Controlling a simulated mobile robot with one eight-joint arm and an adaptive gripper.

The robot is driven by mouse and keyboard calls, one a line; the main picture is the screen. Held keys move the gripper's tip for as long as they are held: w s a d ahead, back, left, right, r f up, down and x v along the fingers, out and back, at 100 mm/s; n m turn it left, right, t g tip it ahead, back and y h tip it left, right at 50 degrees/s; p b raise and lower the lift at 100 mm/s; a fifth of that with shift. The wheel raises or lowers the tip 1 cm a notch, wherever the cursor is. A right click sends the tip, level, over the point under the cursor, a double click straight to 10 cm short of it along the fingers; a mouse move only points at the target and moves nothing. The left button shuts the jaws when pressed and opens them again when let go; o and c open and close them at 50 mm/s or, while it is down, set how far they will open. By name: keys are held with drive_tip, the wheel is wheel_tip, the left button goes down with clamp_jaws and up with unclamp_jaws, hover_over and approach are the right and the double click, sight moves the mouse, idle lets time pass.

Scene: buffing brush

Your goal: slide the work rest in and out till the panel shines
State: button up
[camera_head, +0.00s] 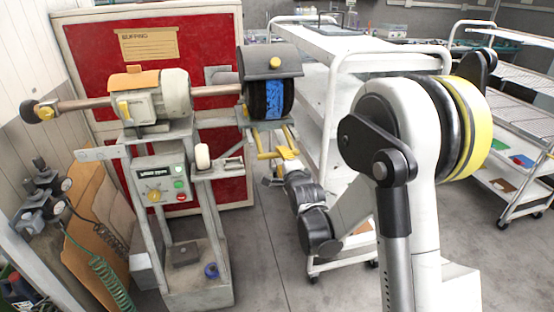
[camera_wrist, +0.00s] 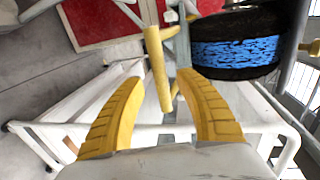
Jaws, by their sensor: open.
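The buffing machine (camera_head: 160,110) stands on a grey stand, with a dark brush wheel (camera_head: 258,98) at its right end under a grey hood. A blue patch (camera_head: 276,98) shows across the wheel; in the wrist view the wheel has a mottled blue band (camera_wrist: 238,52). Below the wheel are yellow bars that look like the work rest (camera_head: 259,142). A yellow cylindrical bar (camera_wrist: 158,68) of it shows in the wrist view. My gripper (camera_head: 284,154) is open, its yellow fingers (camera_wrist: 160,88) on either side of that bar's near end. I cannot tell whether they touch it.
A white cart (camera_head: 338,50) stands close behind my arm, and a shelf trolley (camera_head: 520,120) is at the right. A red board (camera_head: 80,40) is behind the machine. Grey floor (camera_head: 262,270) is clear in front.

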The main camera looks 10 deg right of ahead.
sight(279, 156)
drive_tip(key=w, duration=0.2)
drive_tip(key=w+b, duration=0.1)
drive_tip(key=w, duration=0.1)
drive_tip(key=shift+f, duration=0.4)
clamp_jaws()
